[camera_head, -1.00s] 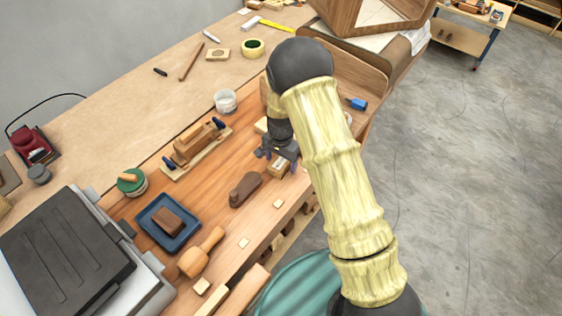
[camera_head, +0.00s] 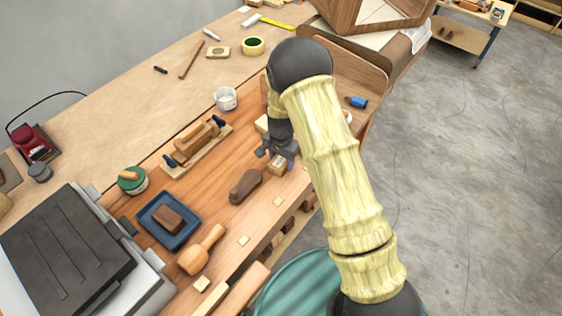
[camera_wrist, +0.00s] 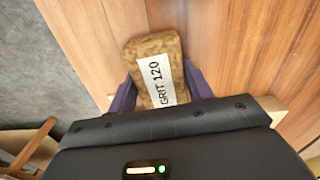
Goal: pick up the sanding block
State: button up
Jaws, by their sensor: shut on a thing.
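The sanding block (camera_wrist: 155,62) is a brown, cork-like block with a white label reading "GRIT 120". In the wrist view it sits between the two purple fingers of my gripper (camera_wrist: 160,85), which is shut on it. In the head view the sanding block (camera_head: 277,165) shows at the lower end of my gripper (camera_head: 279,156), near the front edge of the wooden bench (camera_head: 225,245). I cannot tell whether the block touches the bench top. Part of it is hidden by the gripper.
A dark brown rounded block (camera_head: 245,186) lies just left of my gripper. A wooden mallet (camera_head: 202,250), a blue tray (camera_head: 158,236) with a brown block, and a clamped wood piece (camera_head: 197,145) are further left. A white cup (camera_head: 226,98) stands behind. Small wood squares lie along the front edge.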

aim_at(281, 159)
jog(key=shift+r, duration=0.1)
notch_tip(281, 159, up, 10)
jog(key=shift+f+b, duration=0.1)
jog(key=shift+b, duration=1.05)
jog(key=shift+o, duration=1.3)
jog(key=shift+c, duration=0.8)
